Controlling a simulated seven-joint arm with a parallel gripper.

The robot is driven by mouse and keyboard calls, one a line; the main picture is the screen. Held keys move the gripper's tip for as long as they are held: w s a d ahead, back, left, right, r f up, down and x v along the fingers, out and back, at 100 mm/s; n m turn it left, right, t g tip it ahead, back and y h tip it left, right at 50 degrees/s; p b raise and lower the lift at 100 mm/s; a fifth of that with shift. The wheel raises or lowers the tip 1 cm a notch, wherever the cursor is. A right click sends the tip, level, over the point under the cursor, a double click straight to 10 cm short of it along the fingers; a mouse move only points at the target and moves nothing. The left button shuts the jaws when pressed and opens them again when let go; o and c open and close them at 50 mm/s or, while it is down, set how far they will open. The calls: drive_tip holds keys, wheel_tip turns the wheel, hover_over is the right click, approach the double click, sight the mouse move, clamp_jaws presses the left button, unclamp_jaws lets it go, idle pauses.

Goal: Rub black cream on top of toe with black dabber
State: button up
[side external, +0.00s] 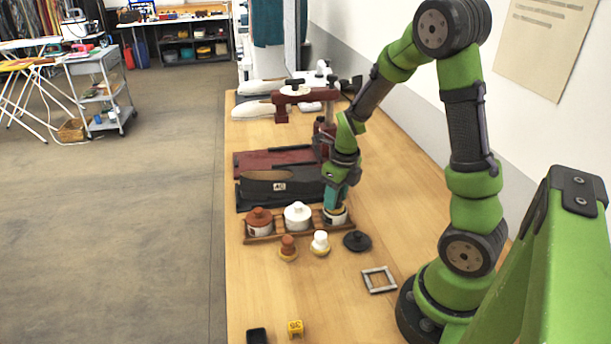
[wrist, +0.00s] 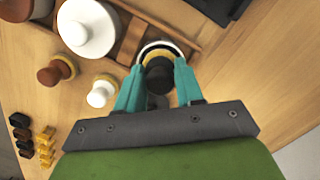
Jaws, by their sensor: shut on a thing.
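My gripper (side external: 335,205) is shut on the black dabber, whose dark knob (wrist: 159,76) shows between the teal fingers in the wrist view. The dabber's yellowish pad is down at the open white jar (side external: 336,220) at the right end of the wooden tray (side external: 262,238). A black lid (side external: 357,241) lies on the table right of the jar. A dark shoe (side external: 278,190) with a small label lies behind the tray, its right end partly hidden by my gripper.
A brown-lidded jar (side external: 259,221) and a white-lidded jar (side external: 297,215) share the tray. Brown (side external: 288,247) and white (side external: 320,242) dabbers stand in front. A square frame (side external: 379,280) lies front right.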

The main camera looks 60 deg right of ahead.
drive_tip(key=shift+f, duration=0.35)
idle(0.9)
drive_tip(key=shift+r, duration=3.05)
drive_tip(key=shift+f, duration=0.1)
drive_tip(key=w+d, duration=0.4)
drive_tip(key=w, duration=0.2)
wheel_tip(320, 180, up, 4)
drive_tip(key=r, duration=0.1)
hover_over(298, 172)
drive_tip(key=shift+s+a+f, duration=0.1)
drive_tip(key=shift+s+f, duration=0.1)
drive_tip(key=shift+f, duration=1.3)
drive_tip(key=shift+s+a+f, duration=0.1)
drive_tip(key=shift+s+f, duration=0.05)
drive_tip(key=shift+f, duration=1.35)
drive_tip(key=shift+f, duration=0.7)
drive_tip(key=shift+d, duration=0.1)
